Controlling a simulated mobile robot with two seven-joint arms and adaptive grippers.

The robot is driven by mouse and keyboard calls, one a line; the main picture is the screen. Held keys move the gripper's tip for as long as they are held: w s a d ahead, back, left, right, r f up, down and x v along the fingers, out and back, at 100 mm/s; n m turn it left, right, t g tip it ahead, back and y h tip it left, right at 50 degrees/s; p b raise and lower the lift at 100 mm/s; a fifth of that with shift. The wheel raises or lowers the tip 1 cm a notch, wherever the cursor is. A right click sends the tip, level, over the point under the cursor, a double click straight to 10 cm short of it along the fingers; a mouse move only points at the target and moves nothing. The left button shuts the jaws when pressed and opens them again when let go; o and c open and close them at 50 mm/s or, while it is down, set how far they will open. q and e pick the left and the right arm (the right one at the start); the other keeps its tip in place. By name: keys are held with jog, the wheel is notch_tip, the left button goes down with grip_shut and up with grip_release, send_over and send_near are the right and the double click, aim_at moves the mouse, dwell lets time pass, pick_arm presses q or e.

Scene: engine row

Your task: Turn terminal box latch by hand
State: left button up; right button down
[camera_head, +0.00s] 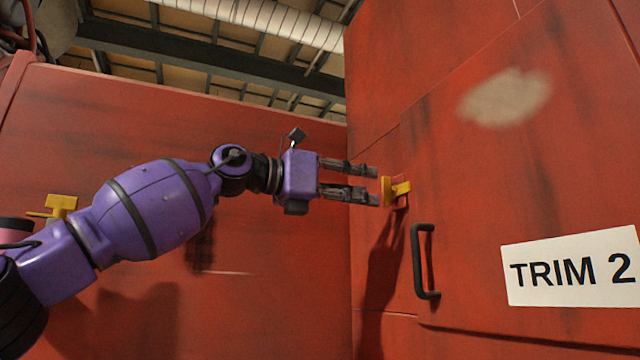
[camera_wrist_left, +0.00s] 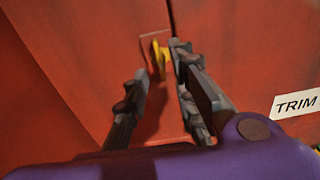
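My right gripper is not in view.
A black bar handle (camera_head: 417,262) sticks out from the door below the latch. A white "TRIM 2" label (camera_head: 570,266) is at the lower right. Another yellow latch (camera_head: 60,206) is on the red panel (camera_head: 300,240) at left, behind my arm.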

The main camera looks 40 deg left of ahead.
pick_arm(q)
jog(key=v, duration=0.9)
dwell(0.4)
jog(key=shift+s+a, duration=0.1)
jog(key=shift+s, duration=0.05)
dwell(0.5)
